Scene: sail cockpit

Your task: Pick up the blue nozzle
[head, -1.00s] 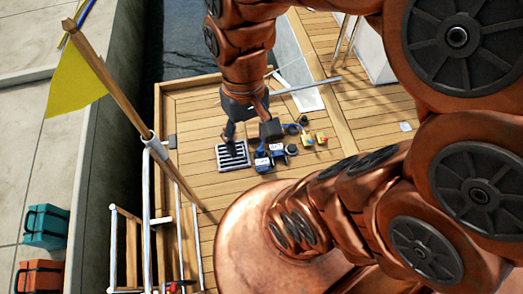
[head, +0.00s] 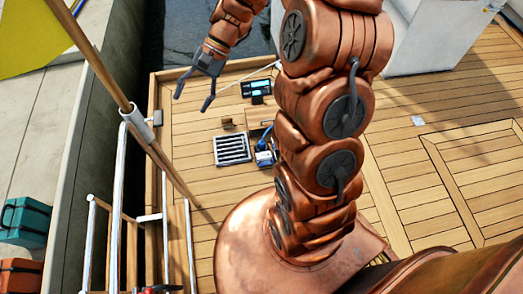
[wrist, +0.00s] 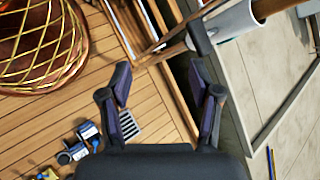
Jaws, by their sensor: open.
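A small blue curved piece (head: 264,143) lies on the wooden deck right of the metal grate in the head view. A blue and white box-like piece (head: 264,158) lies close to it. In the wrist view, two blue pieces, one upper (wrist: 87,131) and one lower (wrist: 72,153), lie left of the grate. I cannot tell for sure which one is the nozzle. My arm hides part of this group in the head view. My gripper (head: 192,100) is open and empty, above the deck to the upper left of the group; its fingers also show in the wrist view (wrist: 160,70).
The dark slotted grate (head: 232,149) is set in the deck (head: 400,120). A brown block (head: 227,124) and dark devices with cyan screens (head: 256,88) lie nearby. A yellow item (wrist: 47,174) shows at the wrist view's bottom. White rails (head: 118,210) and a wooden pole (head: 100,70) stand left.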

